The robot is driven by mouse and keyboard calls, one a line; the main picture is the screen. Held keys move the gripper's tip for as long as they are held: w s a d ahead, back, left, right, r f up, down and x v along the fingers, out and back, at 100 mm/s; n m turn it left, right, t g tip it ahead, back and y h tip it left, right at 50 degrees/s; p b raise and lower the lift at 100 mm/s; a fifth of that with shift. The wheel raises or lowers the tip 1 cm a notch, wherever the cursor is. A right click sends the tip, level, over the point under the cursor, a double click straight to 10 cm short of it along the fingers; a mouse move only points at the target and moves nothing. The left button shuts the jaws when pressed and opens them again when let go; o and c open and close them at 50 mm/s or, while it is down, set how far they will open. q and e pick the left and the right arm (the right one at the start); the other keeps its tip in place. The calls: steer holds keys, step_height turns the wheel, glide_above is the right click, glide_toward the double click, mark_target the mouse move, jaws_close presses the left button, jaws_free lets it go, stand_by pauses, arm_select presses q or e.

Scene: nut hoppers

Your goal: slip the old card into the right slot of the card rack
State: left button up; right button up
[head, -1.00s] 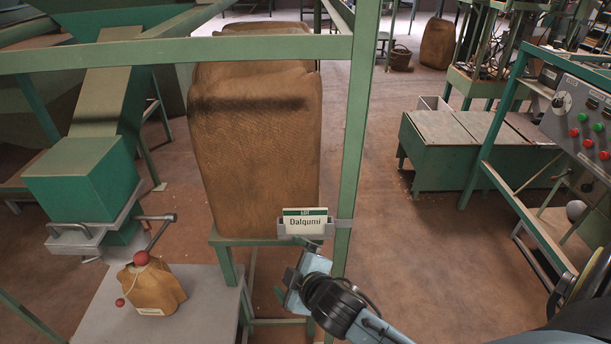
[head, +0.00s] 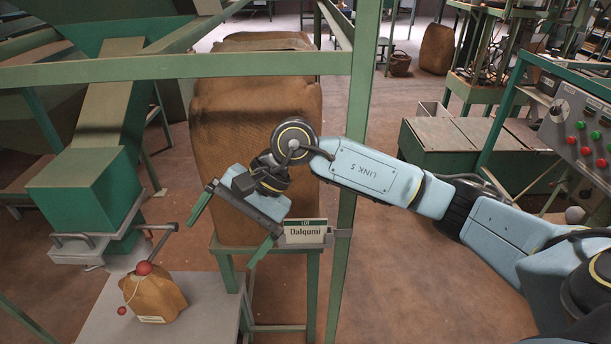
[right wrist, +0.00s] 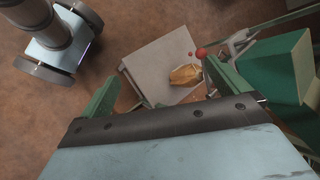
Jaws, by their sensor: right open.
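A white card with a green top band, reading "Dalqumi" (head: 304,232), stands upright in the grey card rack (head: 330,239) on the green post. I cannot tell the rack's separate slots, nor whether this is the old card. My right gripper (head: 229,228) is open and empty, just left of the card in the head view. One green finger appears close to the card's left edge; I cannot tell whether they touch. The right wrist view shows both fingers spread with nothing between them (right wrist: 160,76). My left gripper is not in view.
A large brown sack (head: 225,110) stands behind the rack on a green stand. A small tied bag (head: 155,298) sits on a grey platform (head: 205,300) below the green hopper box (head: 85,185). The green post (head: 357,130) and crossbeam (head: 180,66) frame the area.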

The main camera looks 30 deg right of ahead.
steer(key=w+d+n+h, duration=0.25)
steer(key=d+h, duration=0.35)
steer(key=d, duration=0.4)
steer(key=h, duration=0.3)
glide_toward(305, 219)
steer(key=shift+t, duration=0.3)
steer(key=f, duration=1)
steer(key=shift+w+d+f+p, duration=0.2)
steer(key=shift+w+d+p, duration=0.1)
steer(key=shift+p, duration=0.1)
steer(key=c, duration=0.7)
steer(key=shift+s+r+p, duration=0.1)
steer(key=shift+r+p, duration=2)
steer(key=shift+r, duration=1.7)
steer(key=s+a+p, duration=0.1)
steer(key=s+a, duration=0.4)
steer(key=s, duration=0.3)
steer(key=shift+s, duration=0.25)
